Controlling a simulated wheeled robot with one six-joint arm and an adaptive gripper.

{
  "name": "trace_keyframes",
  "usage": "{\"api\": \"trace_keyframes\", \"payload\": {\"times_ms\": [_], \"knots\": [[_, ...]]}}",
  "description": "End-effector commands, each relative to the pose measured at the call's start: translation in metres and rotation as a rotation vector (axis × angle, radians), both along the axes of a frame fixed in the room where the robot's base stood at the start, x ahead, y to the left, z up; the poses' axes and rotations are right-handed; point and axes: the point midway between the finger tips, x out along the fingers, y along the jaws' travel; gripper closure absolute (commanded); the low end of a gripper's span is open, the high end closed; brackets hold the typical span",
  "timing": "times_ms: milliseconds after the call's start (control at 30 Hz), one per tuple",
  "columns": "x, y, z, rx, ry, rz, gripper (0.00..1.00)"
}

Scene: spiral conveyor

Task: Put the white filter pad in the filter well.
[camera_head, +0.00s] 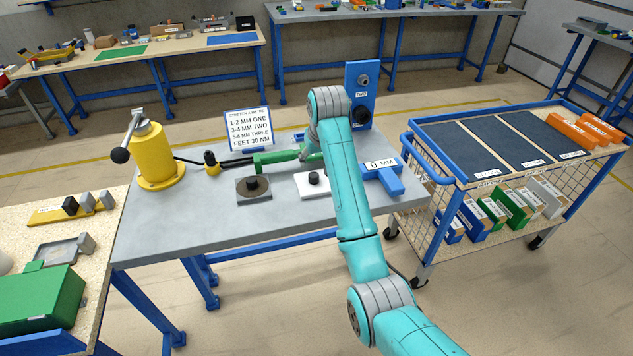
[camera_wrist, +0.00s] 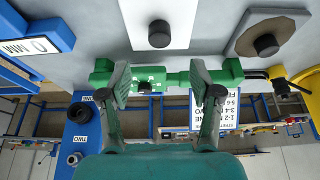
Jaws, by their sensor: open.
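A flat white plate (camera_head: 312,187) with a black knob lies on the grey bench top, and it also shows at the top of the wrist view (camera_wrist: 135,12). I cannot tell whether it is the filter pad. A grey plate with a black knob (camera_head: 253,184) lies to its left, and at the upper right in the wrist view (camera_wrist: 285,32). I cannot make out a filter well. My gripper (camera_wrist: 160,82) is open, its fingers apart in front of a green bar-shaped tool (camera_wrist: 160,77). Whether they touch the tool is unclear. In the head view my arm hides much of the gripper.
A yellow cylinder with a lever (camera_head: 155,155) stands at the bench's left. A sign (camera_head: 248,128), a blue "TWO" post (camera_head: 361,85) and a blue "0 MM" block (camera_head: 382,168) also stand there. A cart (camera_head: 440,180) is at right. The front bench strip is clear.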

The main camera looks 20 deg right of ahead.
Motion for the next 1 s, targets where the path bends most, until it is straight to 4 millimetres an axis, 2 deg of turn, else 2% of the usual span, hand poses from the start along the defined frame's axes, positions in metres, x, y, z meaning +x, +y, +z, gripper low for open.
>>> {"api": "trace_keyframes", "payload": {"times_ms": [100, 367, 700, 1000], "knots": [[0.006, -0.001, -0.017, -0.001, 0.002, -0.001, 0.36], [0.013, 0.000, -0.034, 0.000, 0.002, -0.001, 0.36], [0.026, 0.001, -0.073, 0.000, 0.001, -0.001, 0.36], [0.029, 0.001, -0.078, 0.000, 0.000, -0.001, 0.36]]}}
